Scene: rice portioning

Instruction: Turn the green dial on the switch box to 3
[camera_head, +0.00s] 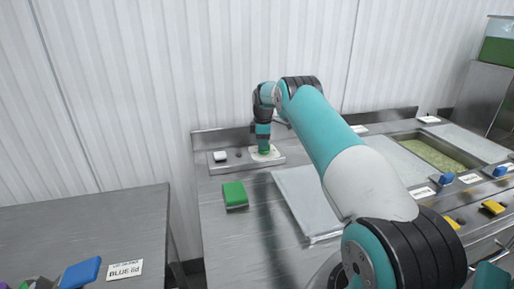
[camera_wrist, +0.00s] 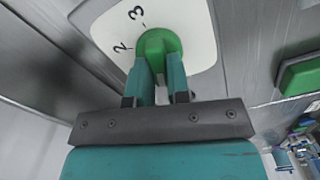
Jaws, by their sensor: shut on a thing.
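The switch box (camera_head: 228,167) is a low grey panel against the back wall, with a white plate (camera_head: 275,155) at its right end. The green dial (camera_wrist: 158,41) stands on this plate, and in the wrist view the numbers 2 and 3 with tick marks show at its upper left. My gripper (camera_wrist: 161,68) is shut on the green dial, with a finger on either side of its grip. In the head view my gripper (camera_head: 263,141) points straight down onto the dial and hides most of it. I cannot tell exactly which number the dial points at.
A white switch (camera_head: 220,156) sits at the panel's left. A green block (camera_head: 235,195) lies on the counter in front, with a flat metal lid (camera_head: 300,200) to its right. A rice bin (camera_head: 437,154) is farther right. A side table (camera_head: 90,225) stands at left.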

